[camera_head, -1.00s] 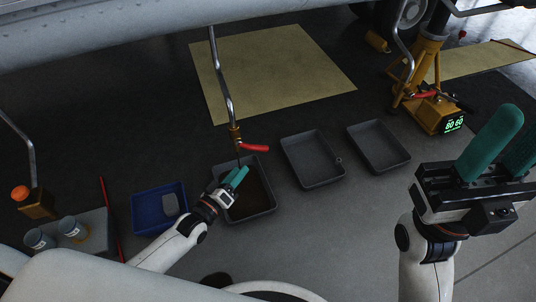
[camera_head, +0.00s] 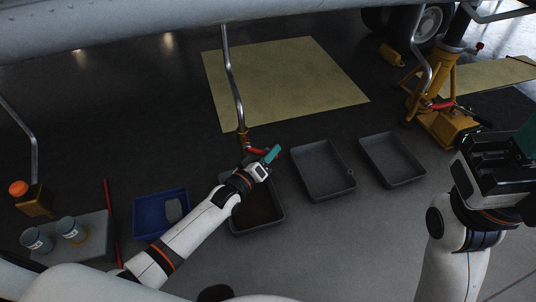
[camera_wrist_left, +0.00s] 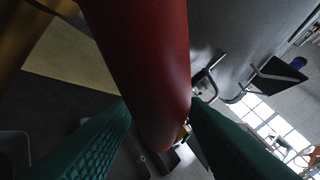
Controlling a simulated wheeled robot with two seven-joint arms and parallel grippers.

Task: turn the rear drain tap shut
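A brass drain tap (camera_head: 243,138) with a red lever (camera_head: 256,151) hangs at the lower end of a bent metal pipe (camera_head: 233,85). The lever points right. My left gripper (camera_head: 273,154) is at the lever. In the left wrist view the red lever (camera_wrist_left: 150,70) lies large and close between two green fingers, which stand apart; firm contact on both sides does not show. The lever's root is out of that view. My right gripper (camera_head: 522,145) is at the right edge, partly cut off, away from the tap; its fingers are mostly hidden.
A grey tray (camera_head: 262,226) with dark contents lies below the tap, partly behind my left arm. Two empty grey trays (camera_head: 325,193) (camera_head: 418,174) lie to the right, a blue tray (camera_head: 138,222) to the left. A yellow jack (camera_head: 437,120) stands at right. Pale matting (camera_head: 290,80) covers the floor behind.

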